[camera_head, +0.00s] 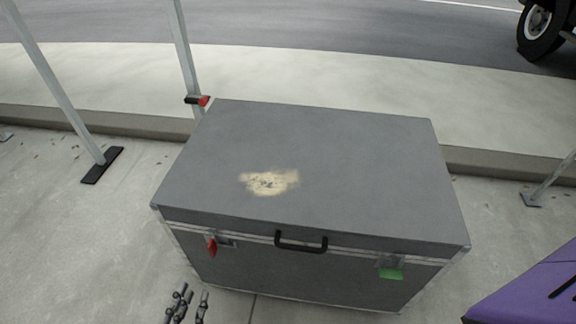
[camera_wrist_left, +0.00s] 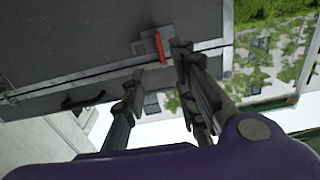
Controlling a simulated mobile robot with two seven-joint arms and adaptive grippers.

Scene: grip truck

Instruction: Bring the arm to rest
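My left gripper (camera_head: 187,304) shows at the bottom edge of the head view, in front of the left part of a grey case (camera_head: 350,150). Its fingers are apart with nothing between them. In the left wrist view the open fingers (camera_wrist_left: 160,85) point toward the case front (camera_wrist_left: 60,40), near a latch with a red tag (camera_wrist_left: 159,47). The red tag (camera_head: 212,247) also hangs at the left latch in the head view. I cannot tell the exact gap between fingers and case. The case is closed, with a black handle (camera_head: 301,241) on its front. My right gripper is not in view.
A green tag (camera_head: 391,273) hangs at the right latch. Metal poles with black feet (camera_head: 102,165) stand at the left, and another pole (camera_head: 548,182) at the right. A purple object (camera_head: 525,290) fills the lower right corner. A kerb and road lie behind, with a vehicle wheel (camera_head: 540,28).

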